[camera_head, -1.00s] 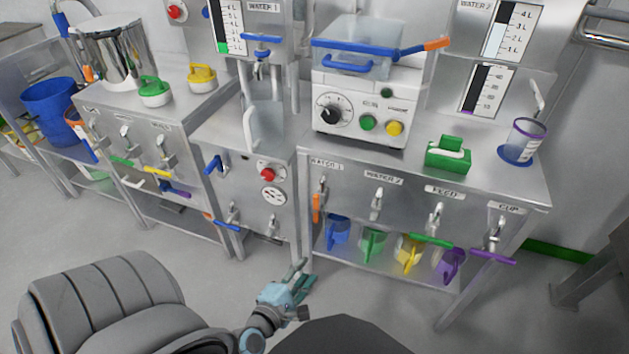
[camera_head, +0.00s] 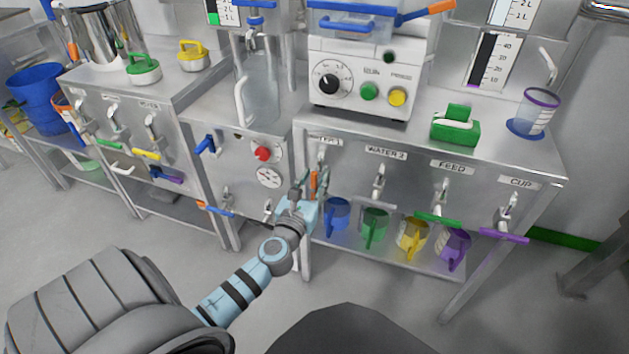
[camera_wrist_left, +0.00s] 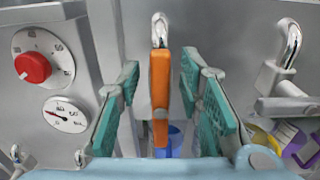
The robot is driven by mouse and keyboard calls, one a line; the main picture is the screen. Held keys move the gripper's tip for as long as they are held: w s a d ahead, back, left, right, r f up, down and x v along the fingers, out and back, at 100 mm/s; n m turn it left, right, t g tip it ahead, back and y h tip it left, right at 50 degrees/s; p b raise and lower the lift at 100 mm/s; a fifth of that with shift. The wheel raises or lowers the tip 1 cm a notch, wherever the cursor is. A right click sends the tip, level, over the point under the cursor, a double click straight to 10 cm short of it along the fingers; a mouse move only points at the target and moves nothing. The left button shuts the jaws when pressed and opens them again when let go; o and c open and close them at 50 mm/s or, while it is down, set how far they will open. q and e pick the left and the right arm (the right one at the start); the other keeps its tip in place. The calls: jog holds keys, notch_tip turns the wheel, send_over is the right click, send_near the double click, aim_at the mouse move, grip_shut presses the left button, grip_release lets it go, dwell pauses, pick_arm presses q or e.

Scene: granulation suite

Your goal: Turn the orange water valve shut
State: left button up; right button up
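The orange water valve handle (camera_head: 314,182) hangs upright on the front panel, at the left end of the right cabinet's row of valves. It also shows in the left wrist view as an orange lever (camera_wrist_left: 159,85) pointing down from a curved metal spout. My left gripper (camera_head: 309,190) is at this handle. In the left wrist view my left gripper (camera_wrist_left: 158,92) is open, with one teal-padded finger on each side of the lever and visible gaps between. The handle's lower end overlaps a blue jug behind it. My right gripper is not in view.
A red knob (camera_wrist_left: 33,68) and a round gauge (camera_wrist_left: 64,114) sit on the panel left of the lever. Another metal valve (camera_wrist_left: 286,80) is close on the right. Blue (camera_head: 337,214), green (camera_head: 374,228), yellow (camera_head: 411,239) and purple (camera_head: 453,248) jugs stand on the shelf below.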

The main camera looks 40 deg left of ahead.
pick_arm(q)
jog(key=shift+c, duration=0.4)
grip_shut()
